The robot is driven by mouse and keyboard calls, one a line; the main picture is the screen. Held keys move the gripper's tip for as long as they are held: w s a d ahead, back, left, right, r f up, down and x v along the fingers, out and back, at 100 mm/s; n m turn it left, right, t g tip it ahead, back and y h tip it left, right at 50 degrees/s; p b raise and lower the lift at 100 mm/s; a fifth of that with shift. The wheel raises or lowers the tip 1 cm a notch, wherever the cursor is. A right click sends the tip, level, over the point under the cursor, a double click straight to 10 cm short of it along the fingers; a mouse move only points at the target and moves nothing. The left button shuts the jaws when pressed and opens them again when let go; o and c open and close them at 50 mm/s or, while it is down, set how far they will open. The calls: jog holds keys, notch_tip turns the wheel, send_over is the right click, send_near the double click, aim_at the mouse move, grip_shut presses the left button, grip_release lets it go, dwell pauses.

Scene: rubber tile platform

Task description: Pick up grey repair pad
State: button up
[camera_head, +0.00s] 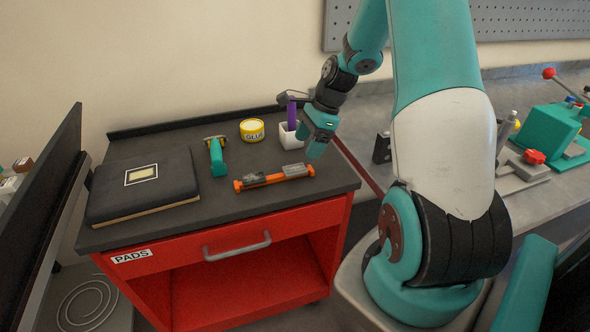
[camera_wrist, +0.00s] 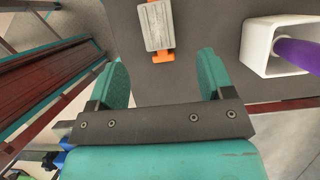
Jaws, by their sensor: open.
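A light grey block, which looks like the grey repair pad (camera_head: 294,169), sits at the right end of an orange holder (camera_head: 274,178) on the dark top of the red cart. In the wrist view the grey pad (camera_wrist: 157,24) is at the top centre, with an orange end (camera_wrist: 162,56) sticking out below it. My gripper (camera_head: 317,148) hangs above the cart top, just behind and right of the pad. In the wrist view my gripper (camera_wrist: 164,62) is open and empty, its teal fingers apart, with the pad ahead of the gap, not between them.
A white cup (camera_head: 291,138) with a purple item (camera_head: 291,114) stands close beside my gripper. A yellow glue tin (camera_head: 252,130), a teal-handled tool (camera_head: 217,158) and a black case (camera_head: 120,195) lie further left. The cart's right edge is close by; the middle front is clear.

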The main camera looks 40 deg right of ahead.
aim_at(297, 167)
jog(key=p+x, duration=0.1)
jog(key=x, duration=0.5)
jog(key=shift+a+f, duration=0.15)
jog(key=shift+f, duration=0.05)
jog(key=shift+c, duration=0.4)
jog(key=c, duration=0.8)
